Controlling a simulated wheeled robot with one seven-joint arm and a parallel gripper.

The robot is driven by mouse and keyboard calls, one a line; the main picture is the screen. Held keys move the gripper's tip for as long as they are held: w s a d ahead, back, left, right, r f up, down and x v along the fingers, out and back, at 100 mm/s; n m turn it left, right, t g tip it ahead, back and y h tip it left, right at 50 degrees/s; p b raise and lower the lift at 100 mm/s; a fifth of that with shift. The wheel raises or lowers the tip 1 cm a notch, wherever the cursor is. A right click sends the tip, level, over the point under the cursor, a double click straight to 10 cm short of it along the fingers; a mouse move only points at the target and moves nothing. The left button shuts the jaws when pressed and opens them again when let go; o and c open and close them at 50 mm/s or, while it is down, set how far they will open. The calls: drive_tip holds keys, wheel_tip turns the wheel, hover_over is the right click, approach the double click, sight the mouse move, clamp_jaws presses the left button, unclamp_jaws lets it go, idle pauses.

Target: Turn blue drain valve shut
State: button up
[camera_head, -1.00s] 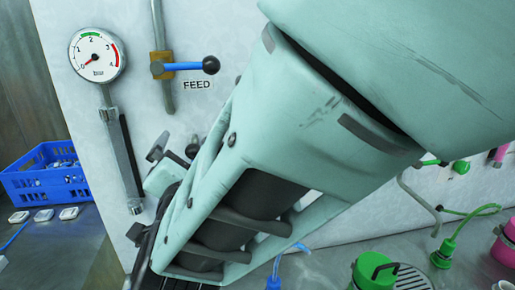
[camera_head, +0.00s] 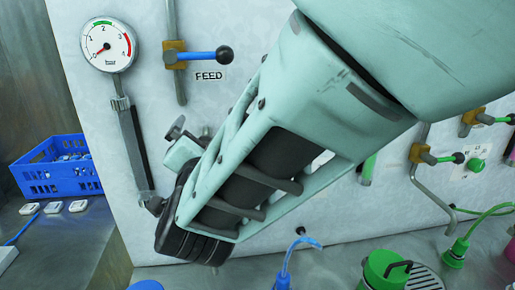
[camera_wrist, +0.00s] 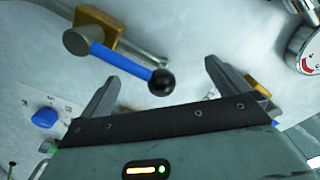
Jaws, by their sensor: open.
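A valve with a blue lever (camera_wrist: 122,62) ending in a black ball knob (camera_wrist: 163,82) shows in the wrist view, on a brass body. Its lever slants down to the right, with the knob between my gripper's fingers in the picture. No label on it is readable there, so I cannot confirm it is the drain valve. My gripper (camera_wrist: 160,82) is open and empty; I cannot tell whether it touches the knob. In the head view, my arm hides the fingers and the panel behind it. The blue lever marked FEED (camera_head: 202,56) points right there.
A pressure gauge (camera_head: 108,45) is at the panel's upper left. A blue crate (camera_head: 60,185) stands left on the metal bench. Green-handled valves (camera_head: 440,158) are on the right, above a green container (camera_head: 384,272). A blue knob (camera_wrist: 44,118) shows at left in the wrist view.

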drive_tip(key=shift+w+d+f+b, duration=0.1)
drive_tip(key=shift+d+f+b, duration=0.2)
drive_tip(key=shift+f+b, duration=0.15)
drive_tip(key=shift+r, duration=0.1)
drive_tip(key=shift+d, duration=0.1)
drive_tip(key=w+d+f+b, duration=0.1)
drive_tip(key=d+f+b, duration=0.6)
drive_tip(key=b, duration=0.5)
drive_tip(key=shift+w+f, duration=0.2)
drive_tip(key=shift+f, duration=1.05)
idle(0.6)
